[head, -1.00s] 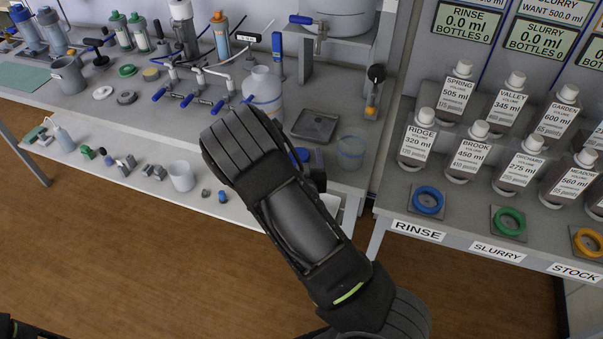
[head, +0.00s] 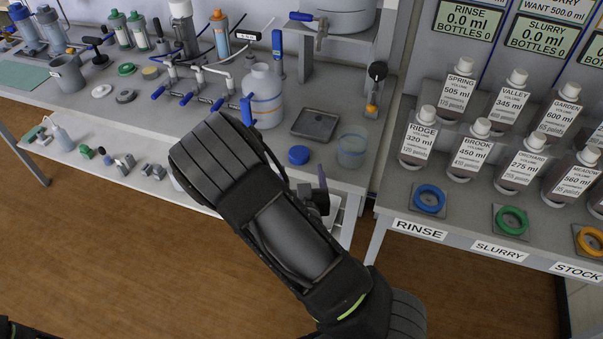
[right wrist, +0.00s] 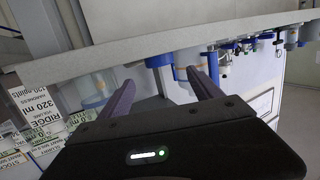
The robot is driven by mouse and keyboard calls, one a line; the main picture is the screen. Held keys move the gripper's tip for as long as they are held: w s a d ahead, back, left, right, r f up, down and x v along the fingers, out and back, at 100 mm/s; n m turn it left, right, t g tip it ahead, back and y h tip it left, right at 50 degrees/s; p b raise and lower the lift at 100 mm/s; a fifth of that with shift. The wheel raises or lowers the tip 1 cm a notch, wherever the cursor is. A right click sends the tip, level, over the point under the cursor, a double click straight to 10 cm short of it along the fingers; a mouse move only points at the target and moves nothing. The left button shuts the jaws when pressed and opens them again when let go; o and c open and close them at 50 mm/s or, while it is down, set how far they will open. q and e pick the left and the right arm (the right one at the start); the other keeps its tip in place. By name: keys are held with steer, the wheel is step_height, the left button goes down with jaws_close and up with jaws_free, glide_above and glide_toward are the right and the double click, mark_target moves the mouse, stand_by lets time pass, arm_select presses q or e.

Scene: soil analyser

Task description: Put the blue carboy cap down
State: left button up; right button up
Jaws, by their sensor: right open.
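The blue carboy cap (head: 299,155) lies on the grey bench top near its front edge, in front of the square dark tray. In the right wrist view a blue piece at the bench edge (right wrist: 160,60) appears to be this cap. The white carboy (head: 265,98) stands behind and left of it, with no blue cap on its neck. My right gripper (head: 318,188) is in front of the cap, just off the bench edge, and apart from it. Its two purple fingers (right wrist: 160,88) are spread and empty in the right wrist view. My left gripper does not show.
The dark tray (head: 316,125) and a clear beaker (head: 352,150) stand close to the cap. Valves with blue handles (head: 187,98) line the bench to the left. A lower shelf (head: 90,160) holds small parts. Labelled bottles (head: 470,157) fill the right-hand bench.

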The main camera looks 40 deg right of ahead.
stand_by(0.3)
steer(key=s+a+f+n+g+y, duration=0.1)
steer(key=s+a+f+g+y, duration=0.35)
steer(key=f, duration=0.55)
steer(key=s+a+f+g+y, duration=0.25)
steer(key=s+a+f, duration=0.35)
steer(key=f, duration=0.5)
steer(key=s+a+f+n+g+y, duration=0.1)
steer(key=s+a+g+y, duration=0.2)
steer(key=a, duration=0.6)
steer(key=s+a+f+n+g+y, duration=0.1)
steer(key=s+a+n+g+y, duration=0.1)
steer(key=s+a, duration=0.4)
steer(key=a+g, duration=0.1)
steer(key=a, duration=0.2)
steer(key=shift+s+a+n+y, duration=0.2)
steer(key=shift+a+n+y, duration=0.1)
steer(key=shift+y, duration=0.1)
steer(key=shift+d+f, duration=0.1)
